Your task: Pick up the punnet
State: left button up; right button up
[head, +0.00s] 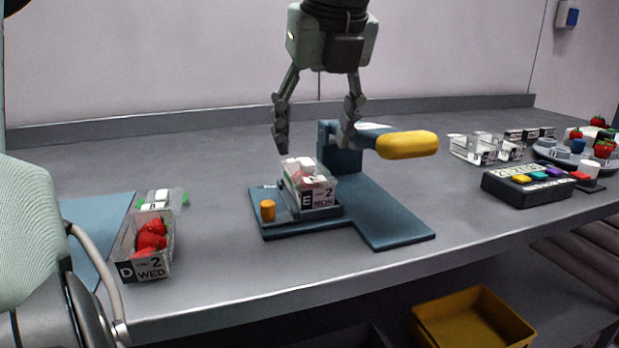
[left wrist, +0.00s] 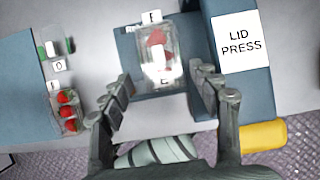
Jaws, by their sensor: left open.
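A clear punnet (head: 314,190) marked E and MON stands on the blue lid press (head: 392,217), with red fruit and white pieces showing inside. It also shows in the left wrist view (left wrist: 157,75). My left gripper (head: 315,138) is open, pointing down just above this punnet, with a finger to either side and apart from it. In the left wrist view, the punnet lies ahead between the open fingertips (left wrist: 160,86). A second punnet (head: 146,266), marked D and WED, holds strawberries on the counter at the left. My right gripper is not in view.
The press has a yellow handle (head: 407,145) close to the gripper's right finger and an orange knob (head: 267,210) at its left. Clear empty punnets (head: 478,150) and a black button box (head: 528,184) stand at the right. A yellow crate (head: 474,318) is below the counter.

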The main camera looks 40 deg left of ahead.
aim_at(308, 162)
pick_arm(q)
jog(key=x, duration=0.7)
jog(key=shift+w+a+p, duration=0.15)
jog(key=shift+a+p, duration=0.1)
jog(key=shift+p, duration=0.05)
jog(key=shift+f, duration=0.15)
jog(key=shift+a, duration=0.1)
pick_arm(e)
jog(key=shift+w+f, duration=0.2)
jog(key=shift+f, duration=0.5)
pick_arm(q)
jog(key=shift+c, duration=0.5)
jog(key=c, duration=0.9)
pick_arm(e)
jog(key=shift+r, duration=0.1)
pick_arm(q)
jog(key=shift+w, duration=0.1)
